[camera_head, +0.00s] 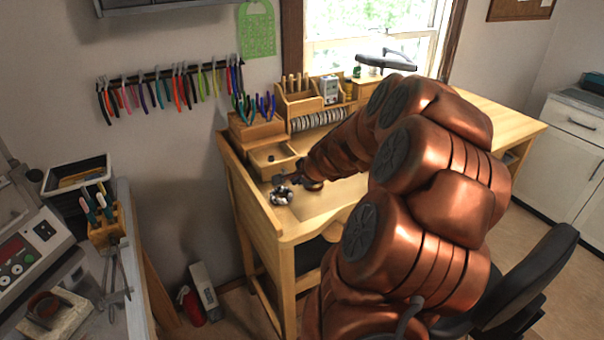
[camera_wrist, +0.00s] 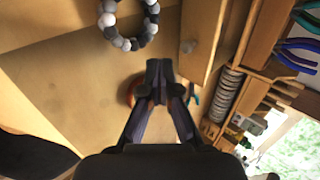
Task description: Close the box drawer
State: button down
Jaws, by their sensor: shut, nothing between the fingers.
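The small wooden box (camera_head: 256,133) stands at the back left of the workbench with pliers in its top. My gripper (camera_head: 287,181) is low over the bench near the drawer front, small and dark in the head view.
A ring of grey and white beads (camera_wrist: 128,24) lies on the bench near the drawer; it also shows in the head view (camera_head: 281,196). A round orange-edged object (camera_wrist: 130,92) is partly hidden behind my fingers. A row of discs (camera_head: 318,119) stands right of the box.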

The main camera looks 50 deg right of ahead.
jog(key=shift+w+d+f+p, duration=0.15)
jog(key=shift+w+d+p, duration=0.15)
jog(key=shift+w, duration=0.4)
jog(key=shift+w+d+f+p, duration=0.15)
jog(key=shift+w+p, duration=0.1)
jog(key=shift+w, duration=0.4)
jog(key=shift+w+d+f+p, duration=0.1)
jog(key=shift+w+d+p, duration=0.2)
jog(key=shift+w, duration=0.4)
jog(key=shift+w, duration=0.1)
jog(key=p, duration=0.2)
send_near(275, 155)
jog(key=f, duration=0.1)
jog(key=w+a+f, duration=0.1)
jog(key=w+f, duration=0.1)
jog(key=shift+a, duration=0.4)
jog(key=shift+w+f, duration=0.15)
jog(key=shift+w, duration=0.1)
jog(key=shift+s, duration=0.15)
